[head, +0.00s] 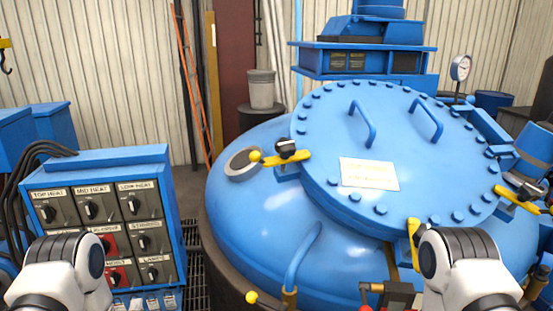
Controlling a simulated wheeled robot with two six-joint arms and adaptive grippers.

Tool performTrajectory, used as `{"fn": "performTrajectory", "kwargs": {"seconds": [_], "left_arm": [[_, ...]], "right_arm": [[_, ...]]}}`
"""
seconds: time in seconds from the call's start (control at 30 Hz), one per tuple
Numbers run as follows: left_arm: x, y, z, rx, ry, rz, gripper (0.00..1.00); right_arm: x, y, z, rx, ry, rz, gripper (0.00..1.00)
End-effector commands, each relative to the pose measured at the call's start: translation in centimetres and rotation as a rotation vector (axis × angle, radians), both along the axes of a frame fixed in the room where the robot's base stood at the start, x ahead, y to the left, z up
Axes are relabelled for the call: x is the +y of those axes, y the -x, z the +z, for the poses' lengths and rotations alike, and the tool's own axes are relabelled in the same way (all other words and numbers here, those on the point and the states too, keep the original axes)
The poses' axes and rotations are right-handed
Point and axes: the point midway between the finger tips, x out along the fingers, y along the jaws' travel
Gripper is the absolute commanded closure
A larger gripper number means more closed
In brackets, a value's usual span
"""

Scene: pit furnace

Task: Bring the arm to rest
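A white and black link of my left arm (62,272) shows at the bottom left, in front of the control panel. A matching link of my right arm (465,268) shows at the bottom right, in front of the furnace. Neither gripper shows in this view, so I cannot see whether they are open or shut. The blue pit furnace (255,215) fills the middle and right. Its round bolted lid (400,130) lies on top, with two blue handles and a pale label (369,174).
A control panel (110,220) with labelled knobs stands at the left. Yellow-ended clamps (280,157) sit around the lid. A blue curved handle (302,255) rises at the furnace front. A gauge (460,68), grey bucket (261,88) and orange ladder (190,85) stand farther back.

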Motion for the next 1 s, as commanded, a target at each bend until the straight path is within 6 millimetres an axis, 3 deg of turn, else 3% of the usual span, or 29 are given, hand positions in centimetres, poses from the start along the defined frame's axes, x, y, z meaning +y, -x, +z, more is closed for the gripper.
{"fn": "performTrajectory", "kwargs": {"seconds": [0.03,0.17,0.37,0.47,0.57,0.63,0.7,0.73,0.83,1.0], "left_arm": [[-0.8,0.3,-1.8,0.032,0.005,-0.015,0.17],[-2.7,1.7,-5.1,0.151,0.082,-0.045,0.17],[-5.7,6.0,-11.9,0.431,0.355,-0.029,0.17],[-7.2,10.4,-16.0,0.634,0.565,0.060,0.17],[-8.4,17.4,-19.7,0.881,0.839,0.295,0.17],[-8.8,23.1,-20.5,1.021,1.024,0.557,0.17],[-8.9,27.1,-20.6,1.080,1.158,0.812,0.17],[-8.9,28.2,-20.7,1.086,1.199,0.899,0.17],[-9.0,29.8,-20.8,1.064,1.286,1.080,0.17],[-9.0,29.9,-20.8,1.036,1.321,1.126,0.17]], "right_arm": [[0.0,0.0,-1.4,-0.001,0.000,0.000,1.00],[0.0,0.0,-2.8,-0.001,0.000,0.000,1.00],[0.0,0.0,-4.9,0.000,0.000,0.000,1.00],[0.0,0.0,-6.1,0.000,0.000,0.000,1.00],[0.0,0.0,-6.9,0.000,0.000,0.000,1.00],[0.0,0.0,-6.6,0.000,0.000,0.000,1.00],[0.0,0.0,-6.5,0.000,0.000,0.000,1.00],[0.0,-0.1,-6.5,-0.001,0.000,0.000,1.00],[0.0,0.0,-6.5,0.000,0.000,0.000,1.00],[0.0,0.0,-6.5,0.000,0.000,0.000,1.00]]}}
